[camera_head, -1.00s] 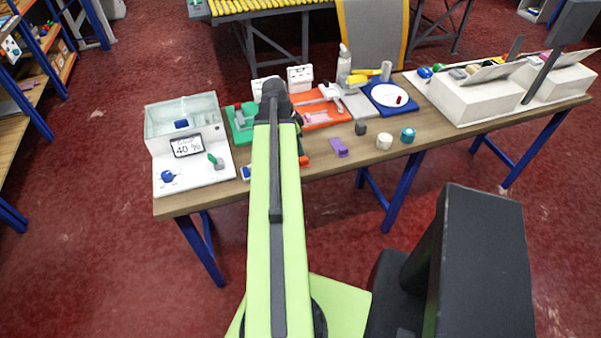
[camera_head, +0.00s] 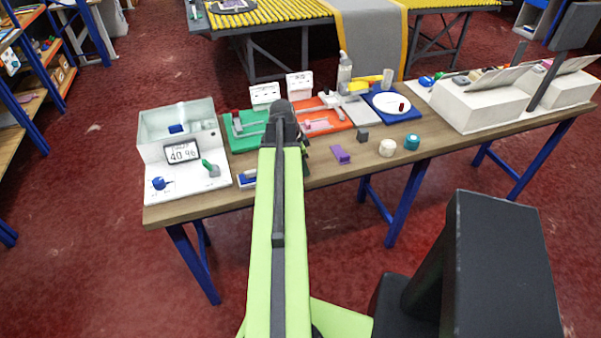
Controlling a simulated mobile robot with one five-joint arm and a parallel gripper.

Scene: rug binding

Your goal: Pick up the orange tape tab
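My lime-green arm (camera_head: 279,230) reaches forward over the wooden table, and its dark wrist end (camera_head: 283,118) covers part of the tabletop. Small dark parts of my gripper (camera_head: 304,152) show just right of the arm. Its fingertips are hidden, so I cannot tell whether it is open or holds anything. I cannot make out the orange tape tab; the arm may hide it. An orange board (camera_head: 340,125) lies behind and right of the wrist, with a pink piece on it.
The table (camera_head: 240,197) also holds a clear-walled box with a display (camera_head: 183,151), a green board (camera_head: 240,142), a purple piece (camera_head: 341,154), a dark cube (camera_head: 362,134), a white roll (camera_head: 387,148), a teal roll (camera_head: 412,142) and a blue mat (camera_head: 376,109). Clear wood lies along the front edge.

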